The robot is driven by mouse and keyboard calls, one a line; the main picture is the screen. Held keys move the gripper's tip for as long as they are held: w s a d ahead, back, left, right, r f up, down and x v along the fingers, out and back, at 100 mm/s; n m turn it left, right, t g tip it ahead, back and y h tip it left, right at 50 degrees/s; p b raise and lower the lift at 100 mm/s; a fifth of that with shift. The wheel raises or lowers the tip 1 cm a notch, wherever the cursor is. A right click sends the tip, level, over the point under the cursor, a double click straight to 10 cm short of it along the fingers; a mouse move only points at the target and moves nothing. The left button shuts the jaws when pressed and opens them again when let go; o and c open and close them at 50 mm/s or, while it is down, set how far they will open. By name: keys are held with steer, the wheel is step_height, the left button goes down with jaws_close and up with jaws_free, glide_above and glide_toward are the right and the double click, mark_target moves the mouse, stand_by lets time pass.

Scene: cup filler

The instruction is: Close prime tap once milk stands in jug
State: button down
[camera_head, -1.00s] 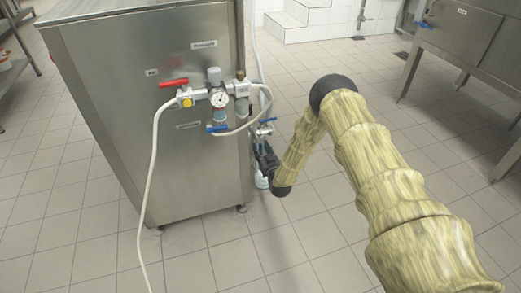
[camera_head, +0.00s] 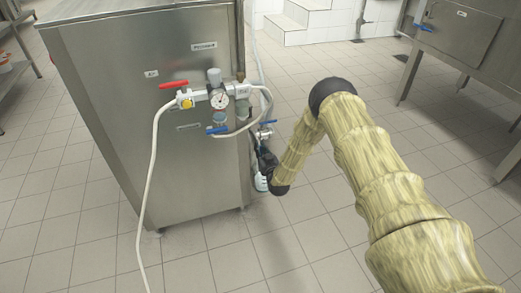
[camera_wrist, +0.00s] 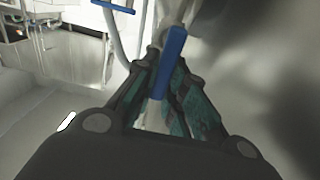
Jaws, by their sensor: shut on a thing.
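My gripper (camera_wrist: 160,90) is shut on a blue lever (camera_wrist: 172,55) in the wrist view, with the lever's lower end between its fingers. In the head view my gripper (camera_head: 264,158) is low beside the right edge of the steel cabinet (camera_head: 110,130). A tap with a blue lever (camera_head: 267,122) shows just above it; I cannot tell for sure that this is the lever held. A small pale vessel (camera_head: 261,183), perhaps the jug, shows below, partly hidden by the gripper. Its contents cannot be made out.
The cabinet front carries a red lever (camera_head: 173,85), a gauge (camera_head: 219,101), another blue lever (camera_head: 217,130) and a white hose (camera_head: 151,170) trailing to the floor. A steel unit (camera_head: 460,35) stands at the right. The tiled floor between is clear.

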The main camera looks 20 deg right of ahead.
steer(key=shift+d+m, duration=0.1)
steer(key=shift+m, duration=0.2)
steer(key=shift+d+f+m+b, duration=0.65)
steer(key=shift+m+b, duration=0.25)
steer(key=shift+m, duration=1.95)
steer(key=shift+d+f+m+b, duration=0.6)
steer(key=shift+m+b, duration=0.3)
steer(key=shift+m, duration=2)
steer(key=shift+d+f+m+b, duration=0.65)
steer(key=shift+m+b, duration=0.25)
steer(key=shift+m, duration=1.95)
steer(key=shift+a, duration=0.1)
steer(key=c, duration=1.5)
jaws_free()
steer(key=shift+o, duration=0.2)
steer(key=shift+s, duration=0.1)
steer(key=s, duration=1.1)
steer(key=shift+s+d, duration=0.25)
steer(key=shift+s, duration=0.15)
